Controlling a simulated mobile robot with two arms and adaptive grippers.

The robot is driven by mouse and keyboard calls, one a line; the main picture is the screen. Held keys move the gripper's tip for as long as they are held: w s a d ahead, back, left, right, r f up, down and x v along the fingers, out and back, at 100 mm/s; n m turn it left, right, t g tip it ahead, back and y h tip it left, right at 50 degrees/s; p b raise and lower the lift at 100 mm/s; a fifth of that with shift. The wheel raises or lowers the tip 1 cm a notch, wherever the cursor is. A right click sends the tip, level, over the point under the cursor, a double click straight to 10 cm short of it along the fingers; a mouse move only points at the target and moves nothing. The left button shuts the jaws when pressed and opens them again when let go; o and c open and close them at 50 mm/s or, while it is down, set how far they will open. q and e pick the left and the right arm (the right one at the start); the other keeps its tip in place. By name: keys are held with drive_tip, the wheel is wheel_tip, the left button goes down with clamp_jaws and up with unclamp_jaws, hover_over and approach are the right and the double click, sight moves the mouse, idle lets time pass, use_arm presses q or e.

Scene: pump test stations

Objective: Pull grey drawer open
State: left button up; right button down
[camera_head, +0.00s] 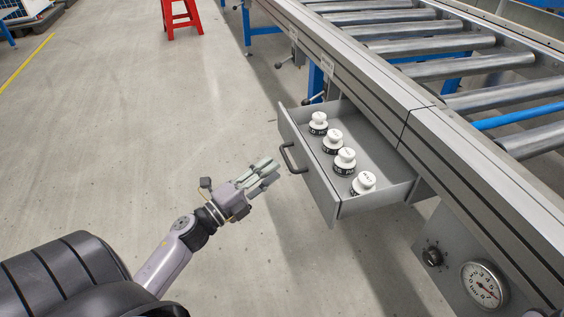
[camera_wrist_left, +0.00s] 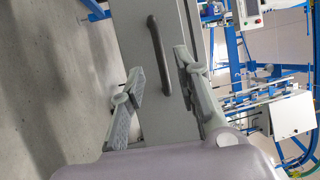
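The grey drawer (camera_head: 325,196) stands pulled out from under the roller conveyor in the head view. Its dark bar handle (camera_head: 289,158) is on the front face. Several white-topped knobs with black lettered bases (camera_head: 345,160) stand in a row inside it. My left gripper (camera_head: 268,172) is just left of the drawer front, apart from the handle, with its fingers pointing toward it. In the left wrist view the fingers (camera_wrist_left: 160,85) are spread, with nothing between them, and the handle (camera_wrist_left: 159,52) shows beyond them on the drawer front (camera_wrist_left: 185,120). My right gripper is not seen.
The roller conveyor (camera_head: 400,100) runs along the right. A panel with a round gauge (camera_head: 483,285) and a black knob (camera_head: 432,257) is below it, near the drawer. A red stool (camera_head: 181,17) stands far back.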

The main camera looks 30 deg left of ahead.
use_arm(q)
drive_tip(key=v, duration=0.5)
drive_tip(key=shift+s+a, duration=0.1)
drive_tip(key=shift+s, duration=0.3)
drive_tip(key=shift+s+f, duration=0.1)
